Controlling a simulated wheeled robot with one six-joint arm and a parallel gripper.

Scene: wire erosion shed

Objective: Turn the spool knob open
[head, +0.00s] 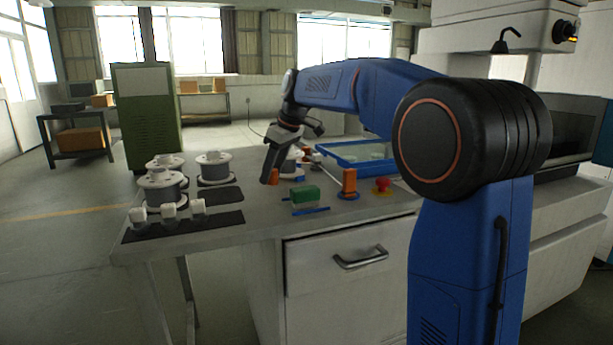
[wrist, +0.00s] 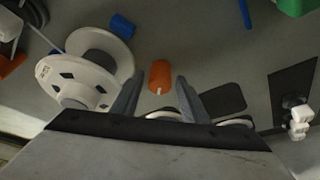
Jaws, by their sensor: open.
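The knob looks to be the orange cylinder (wrist: 159,76) with a white line on its end, beside a white spool (wrist: 84,72) in the wrist view. In the head view, the orange knob (head: 274,176) shows low beside my gripper (head: 267,175). In the wrist view, my gripper (wrist: 158,94) is open, with one finger on each side of the knob's near end. Gaps show on both sides, so the fingers do not appear to touch it. The white spool in the head view is partly hidden behind my gripper.
Several white-and-grey spools (head: 160,187) stand on the left of the bench (head: 262,218). A green block (head: 305,194), an orange post (head: 349,183) and a red button (head: 382,184) stand to the right. A blue-rimmed tray (head: 330,147) lies behind. A drawer (head: 350,262) is below.

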